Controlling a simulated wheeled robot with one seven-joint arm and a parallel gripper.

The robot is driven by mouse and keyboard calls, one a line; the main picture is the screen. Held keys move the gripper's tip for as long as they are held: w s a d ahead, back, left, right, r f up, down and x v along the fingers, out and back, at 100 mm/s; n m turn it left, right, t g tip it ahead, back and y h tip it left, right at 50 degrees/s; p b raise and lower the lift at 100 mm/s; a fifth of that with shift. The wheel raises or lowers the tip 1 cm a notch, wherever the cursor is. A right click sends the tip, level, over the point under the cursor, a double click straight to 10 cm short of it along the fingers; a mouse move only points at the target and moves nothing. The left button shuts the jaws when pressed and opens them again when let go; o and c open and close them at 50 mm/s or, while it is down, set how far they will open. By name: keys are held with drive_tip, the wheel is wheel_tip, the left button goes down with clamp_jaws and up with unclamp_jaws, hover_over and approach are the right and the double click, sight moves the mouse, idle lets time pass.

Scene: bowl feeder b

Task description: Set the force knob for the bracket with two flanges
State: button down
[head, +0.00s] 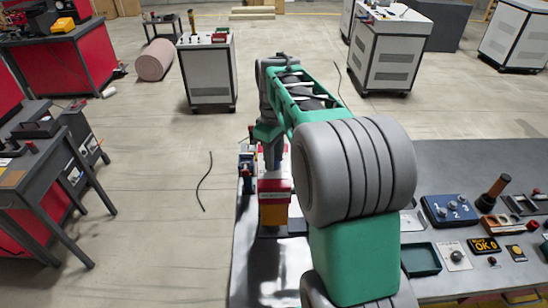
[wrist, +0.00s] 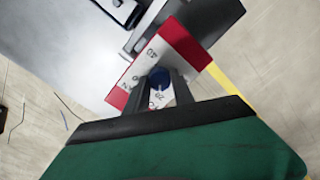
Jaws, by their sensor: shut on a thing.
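A blue round knob (wrist: 157,82) sits on a white dial plate (wrist: 152,53) with a red border in the wrist view. Printed marks including 40 and 20 show on the plate, tilted in the picture. My gripper (wrist: 160,77) has its two dark fingers shut on the knob, one on each side. The fingers hide part of the scale, and I cannot read a pointer on the knob. In the head view a red and white unit (head: 274,187) with an orange lower part stands below my arm's end; the knob is not clear there. I see no flanged bracket clearly.
On the grey bench at right are a blue box (head: 449,210) marked 1 2 3, a green tray (head: 420,259), a small dial plate (head: 455,257) and an OK display (head: 484,245). A wheeled cabinet (head: 207,72) stands behind on open floor.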

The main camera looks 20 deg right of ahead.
idle(0.4)
drive_tip(key=c, duration=1.1)
unclamp_jaws()
wheel_tip(320, 180, up, 8)
drive_tip(key=shift+f+b, duration=0.1)
drive_tip(key=shift+b, duration=0.6)
